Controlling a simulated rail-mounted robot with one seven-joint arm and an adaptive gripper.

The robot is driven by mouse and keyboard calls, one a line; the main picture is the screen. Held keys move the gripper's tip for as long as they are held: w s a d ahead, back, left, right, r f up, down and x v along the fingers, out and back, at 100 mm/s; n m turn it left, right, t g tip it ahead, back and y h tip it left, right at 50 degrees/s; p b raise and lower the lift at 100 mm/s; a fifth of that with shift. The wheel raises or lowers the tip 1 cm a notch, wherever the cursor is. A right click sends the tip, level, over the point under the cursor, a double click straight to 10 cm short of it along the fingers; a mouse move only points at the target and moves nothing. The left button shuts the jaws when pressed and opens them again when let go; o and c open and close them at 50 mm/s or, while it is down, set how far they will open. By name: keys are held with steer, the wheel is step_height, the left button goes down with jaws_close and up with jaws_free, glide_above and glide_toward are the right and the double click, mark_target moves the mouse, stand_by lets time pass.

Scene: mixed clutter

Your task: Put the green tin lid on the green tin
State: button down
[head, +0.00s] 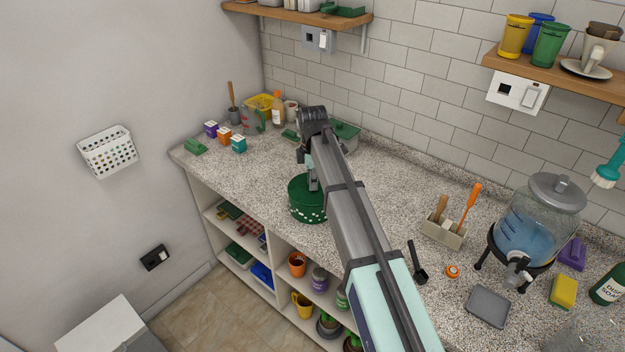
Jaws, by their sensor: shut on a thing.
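A round dark green tin (308,213) with white dots low on its side stands near the front edge of the speckled counter. The green lid (299,186) shows as its plain dark green top, at or just over the tin; I cannot tell whether it is fully seated. My gripper (314,186) points down onto the middle of the lid and is shut on it. The arm hides the right part of the lid and tin, and the grip itself is small and partly hidden.
A green box (346,134) stands behind the arm near the wall. Small coloured boxes (224,136) and bottles crowd the left back. A utensil holder (443,231), a drink dispenser (538,225) and a grey tray (488,306) stand right. Counter left of the tin is clear.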

steer(key=shift+f, duration=0.35)
steer(key=c, duration=0.9)
jaws_free()
steer(key=shift+r, duration=0.1)
